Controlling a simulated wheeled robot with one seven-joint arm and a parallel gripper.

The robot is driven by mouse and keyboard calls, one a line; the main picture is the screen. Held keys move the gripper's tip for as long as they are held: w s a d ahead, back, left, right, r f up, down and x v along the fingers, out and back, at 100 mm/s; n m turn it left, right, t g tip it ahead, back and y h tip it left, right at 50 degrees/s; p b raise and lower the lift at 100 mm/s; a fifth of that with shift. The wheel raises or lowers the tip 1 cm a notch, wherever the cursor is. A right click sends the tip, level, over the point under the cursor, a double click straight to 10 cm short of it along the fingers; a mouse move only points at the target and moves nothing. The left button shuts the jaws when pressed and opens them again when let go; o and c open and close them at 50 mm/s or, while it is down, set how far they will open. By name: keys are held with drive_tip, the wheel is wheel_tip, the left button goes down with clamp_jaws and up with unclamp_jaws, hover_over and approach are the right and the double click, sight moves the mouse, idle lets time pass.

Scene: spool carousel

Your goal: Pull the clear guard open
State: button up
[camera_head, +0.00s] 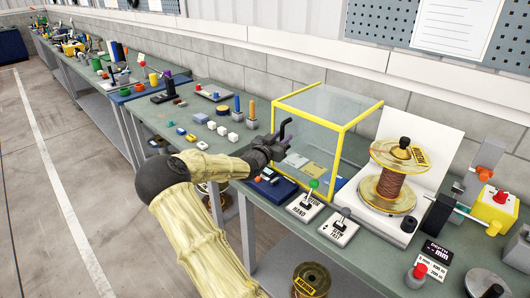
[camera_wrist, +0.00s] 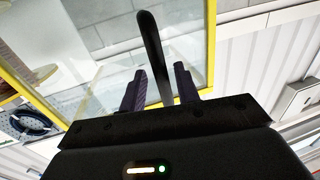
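The clear guard (camera_head: 322,112) is a see-through box with yellow edges on the bench, and it looks closed. Its yellow frame and clear panel also show in the wrist view (camera_wrist: 211,62). A black curved handle (camera_wrist: 152,45) stands out from the guard towards me. My gripper (camera_head: 279,143) is at the handle, on the guard's left side in the head view. In the wrist view my gripper (camera_wrist: 160,88) is open, with one dark finger on each side of the handle. Small gaps show between the fingers and the handle.
A spool of copper-coloured wire (camera_head: 383,189) stands right of the guard before a white panel. Control boxes with a green-knobbed lever (camera_head: 313,185) and a grey-knobbed lever (camera_head: 345,213) sit in front. Small blocks and pegs lie left. The floor at left is clear.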

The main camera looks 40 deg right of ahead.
drive_tip(key=b+v, duration=0.2)
drive_tip(key=v, duration=1.4)
drive_tip(key=shift+a, duration=0.15)
drive_tip(key=s+a+f+n+y+p, duration=0.1)
drive_tip(key=s+a+f+n+y, duration=0.3)
drive_tip(key=a+f+y, duration=0.75)
drive_tip(key=s+a+r+n+g+y, duration=0.1)
drive_tip(key=s+a+r+n+y, duration=0.1)
drive_tip(key=s+a+n, duration=0.3)
drive_tip(key=s+a+r+n+g+y+p, duration=0.1)
drive_tip(key=s+a+r+n+g+y, duration=0.1)
drive_tip(key=s+a+n, duration=0.3)
drive_tip(key=s+a+y, duration=0.1)
drive_tip(key=s+a, duration=0.2)
drive_tip(key=s, duration=0.1)
drive_tip(key=shift+s+a+r+g+p, duration=0.25)
drive_tip(key=shift+s+r+g+p, duration=0.05)
drive_tip(key=shift+s, duration=0.1)
drive_tip(key=shift+w+y, duration=0.15)
drive_tip(key=shift+y, duration=0.1)
